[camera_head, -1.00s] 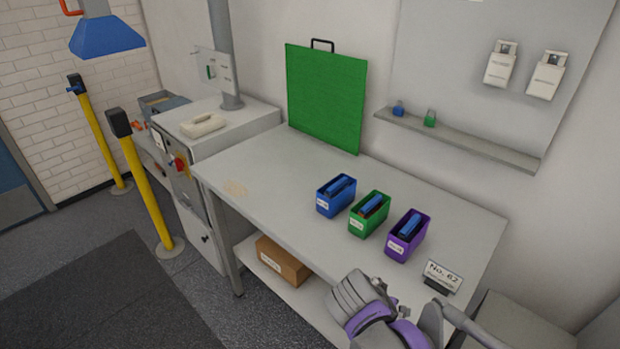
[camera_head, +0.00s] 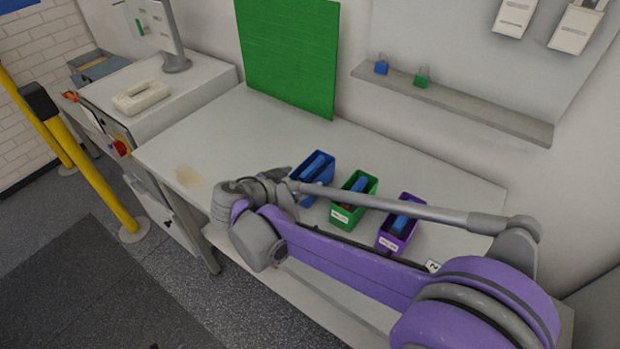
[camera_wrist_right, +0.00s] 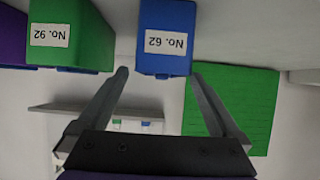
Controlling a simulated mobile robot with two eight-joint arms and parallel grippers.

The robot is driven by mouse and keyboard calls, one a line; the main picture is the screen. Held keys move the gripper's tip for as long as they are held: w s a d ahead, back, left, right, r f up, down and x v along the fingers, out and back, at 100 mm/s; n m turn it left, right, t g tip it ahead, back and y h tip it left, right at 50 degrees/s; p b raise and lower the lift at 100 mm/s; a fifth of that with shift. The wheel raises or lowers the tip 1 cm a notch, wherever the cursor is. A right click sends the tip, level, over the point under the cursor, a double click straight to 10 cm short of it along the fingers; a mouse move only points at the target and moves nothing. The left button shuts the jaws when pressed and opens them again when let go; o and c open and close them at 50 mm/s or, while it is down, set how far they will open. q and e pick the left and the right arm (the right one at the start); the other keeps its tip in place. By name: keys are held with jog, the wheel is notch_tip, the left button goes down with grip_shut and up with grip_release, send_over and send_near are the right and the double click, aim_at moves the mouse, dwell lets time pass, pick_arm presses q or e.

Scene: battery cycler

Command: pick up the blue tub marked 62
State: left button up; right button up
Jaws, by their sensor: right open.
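The blue tub marked 62 (camera_head: 318,168) stands on the table at the left end of a row of three tubs, with a blue item inside. Its white "No. 62" label faces the camera, upside down, in the right wrist view (camera_wrist_right: 165,40). My right gripper (camera_head: 284,176) is at the tub's left front in the head view and hides part of it. In the wrist view its two fingers (camera_wrist_right: 158,75) are spread wide, with the tub beyond and between their tips. Nothing is held. My left gripper does not show.
A green tub (camera_head: 352,200) marked 92 stands close beside the blue one, with a purple tub (camera_head: 400,224) further right. A green board (camera_head: 290,55) leans on the wall behind. The table's left part (camera_head: 215,135) is mostly clear.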

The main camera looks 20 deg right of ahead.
aim_at(312, 172)
jog(key=x, duration=0.7)
jog(key=shift+w+a, duration=0.1)
jog(key=shift+a, duration=0.05)
jog(key=shift+c, duration=0.2)
grip_shut()
